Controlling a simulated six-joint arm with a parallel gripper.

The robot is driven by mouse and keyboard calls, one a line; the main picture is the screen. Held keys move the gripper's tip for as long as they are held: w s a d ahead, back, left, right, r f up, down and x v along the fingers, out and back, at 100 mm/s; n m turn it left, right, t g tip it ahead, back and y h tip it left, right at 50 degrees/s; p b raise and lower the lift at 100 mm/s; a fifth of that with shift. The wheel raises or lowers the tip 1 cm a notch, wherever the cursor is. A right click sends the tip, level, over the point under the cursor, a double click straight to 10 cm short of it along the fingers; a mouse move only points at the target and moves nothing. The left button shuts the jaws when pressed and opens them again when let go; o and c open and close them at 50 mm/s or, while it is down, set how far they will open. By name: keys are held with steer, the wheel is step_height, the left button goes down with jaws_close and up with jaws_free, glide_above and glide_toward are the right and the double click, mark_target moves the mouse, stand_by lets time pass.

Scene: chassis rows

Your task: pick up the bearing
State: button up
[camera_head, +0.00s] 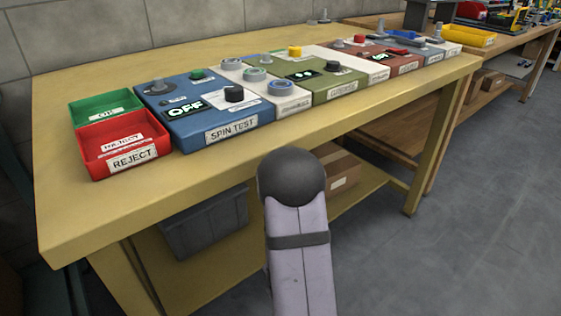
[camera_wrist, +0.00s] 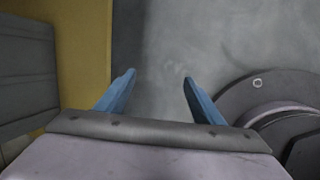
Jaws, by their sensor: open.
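Several grey ring-shaped pieces stand in a row on a white block in the head view, the nearest ring (camera_head: 280,87) at the front and another (camera_head: 254,74) behind it. They look like bearings, but I cannot tell for sure which one is the bearing. My gripper (camera_wrist: 158,76) shows in the wrist view with its two blue fingers apart and nothing between them. It points at bare grey floor. No bearing shows in the wrist view. In the head view my arm is in front of the bench, and the gripper itself is not visible.
The yellow bench (camera_head: 90,215) holds a red REJECT tray (camera_head: 122,143), a green tray (camera_head: 105,106), a blue SPIN TEST box (camera_head: 226,131) showing OFF, and a green box (camera_head: 340,89). A grey bin (camera_head: 205,222) and a cardboard box (camera_head: 340,170) sit below. Floor at right is clear.

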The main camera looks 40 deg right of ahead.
steer(key=s+d+r+m+g+p, duration=0.15)
steer(key=r+m+p, duration=0.35)
steer(key=r+p, duration=0.9)
steer(key=s+d+r+m+p, duration=0.2)
steer(key=s+r+m+p, duration=0.15)
steer(key=r+p, duration=1.1)
steer(key=s+d+r+m+p, duration=0.2)
steer(key=r+m+p, duration=0.4)
steer(key=r+p, duration=0.85)
step_height(320, 180, up, 23)
steer(key=n+t+h+p, duration=0.1)
steer(key=n+p, duration=1.1)
steer(key=n, duration=1)
glide_above(281, 87)
steer(key=a, duration=0.2)
steer(key=shift+s+b+x, duration=0.15)
steer(key=shift+b+x, duration=0.55)
steer(key=shift+x, duration=1.2)
steer(key=shift+s+b+x, duration=0.1)
steer(key=shift+b+x, duration=0.6)
steer(key=shift+x, duration=1.2)
steer(key=shift+c, duration=0.6)
steer(key=c, duration=1.1)
